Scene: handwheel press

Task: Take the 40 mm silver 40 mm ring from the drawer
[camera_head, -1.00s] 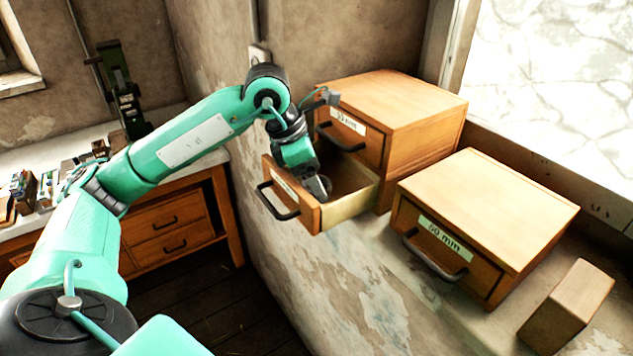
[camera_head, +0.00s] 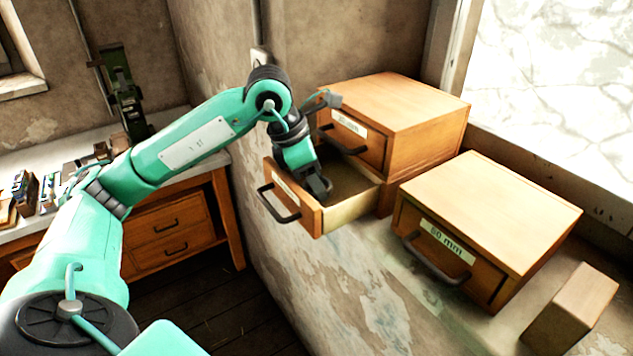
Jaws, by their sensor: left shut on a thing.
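The open drawer (camera_head: 346,214) is the lower one of the stacked wooden cabinet and is pulled out toward the left, with a dark handle (camera_head: 278,202) and a white label on its front. My left gripper (camera_head: 321,190) points down inside it, close behind the drawer's front panel. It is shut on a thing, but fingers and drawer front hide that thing. No silver ring can be made out, and the visible part of the drawer floor looks bare. My right gripper is not in view.
Above the open drawer is a closed drawer (camera_head: 376,150) with a label. A workbench (camera_head: 75,216) with several small items is at the left.

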